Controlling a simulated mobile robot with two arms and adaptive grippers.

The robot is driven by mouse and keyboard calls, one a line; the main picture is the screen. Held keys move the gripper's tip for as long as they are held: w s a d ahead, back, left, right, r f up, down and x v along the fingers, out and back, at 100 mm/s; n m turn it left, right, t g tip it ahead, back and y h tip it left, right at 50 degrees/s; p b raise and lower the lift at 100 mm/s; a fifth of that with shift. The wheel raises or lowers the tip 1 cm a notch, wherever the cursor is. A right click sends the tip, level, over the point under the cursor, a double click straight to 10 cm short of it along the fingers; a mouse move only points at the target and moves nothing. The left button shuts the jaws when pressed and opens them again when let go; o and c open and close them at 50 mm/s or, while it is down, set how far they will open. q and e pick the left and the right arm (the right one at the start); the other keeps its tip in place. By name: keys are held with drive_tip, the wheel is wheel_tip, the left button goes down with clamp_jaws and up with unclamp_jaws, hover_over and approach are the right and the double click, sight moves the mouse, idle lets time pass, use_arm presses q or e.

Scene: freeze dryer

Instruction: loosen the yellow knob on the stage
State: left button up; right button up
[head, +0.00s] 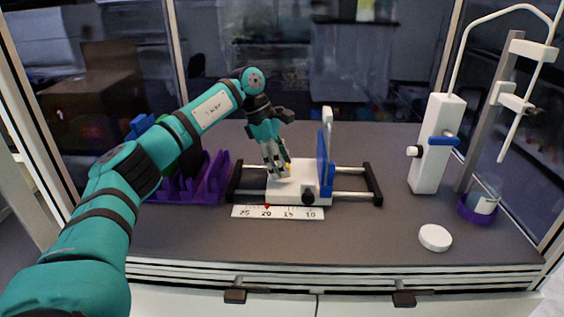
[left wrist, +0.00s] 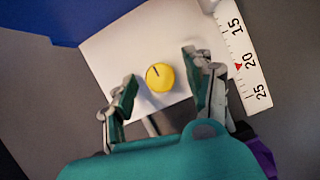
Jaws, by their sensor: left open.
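The yellow knob (left wrist: 160,77) sits on top of the white stage block (left wrist: 110,62), with a dark line on its face. In the head view the yellow knob (head: 288,166) shows only as a small patch beside the fingertips. The white stage (head: 312,180) sits on two rails and carries a blue plate (head: 325,158). My left gripper (head: 279,172) points down over the stage. In the left wrist view my left gripper (left wrist: 160,92) is open, with one finger on each side of the knob and a gap to each. My right gripper is not in view.
A white ruler (head: 278,212) with a red marker lies in front of the stage. A purple rack (head: 212,180) stands to the left. A white stand (head: 436,145), a purple ring holder (head: 478,210) and a white cap (head: 435,238) are to the right. The front right bench is mostly clear.

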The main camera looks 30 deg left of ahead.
use_arm(q)
clamp_jaws()
idle(0.3)
drive_tip(key=shift+n, duration=0.3)
drive_tip(key=n+t, duration=0.1)
drive_tip(key=n, duration=0.2)
drive_tip(key=shift+s+n+y, duration=0.1)
drive_tip(key=shift+n+y, duration=0.2)
drive_tip(key=shift+y, duration=0.1)
drive_tip(key=n, duration=0.2)
drive_tip(key=n+t+y, duration=0.1)
drive_tip(key=n, duration=0.1)
drive_tip(key=shift+d+t, duration=0.15)
drive_tip(key=shift+t, duration=0.15)
drive_tip(key=n+y, duration=0.2)
drive_tip(key=n, duration=0.2)
drive_tip(key=shift+d+n, duration=0.1)
drive_tip(key=shift+n, duration=0.3)
drive_tip(key=n+y, duration=0.1)
drive_tip(key=n, duration=0.3)
drive_tip(key=shift+n+y+b, duration=0.4)
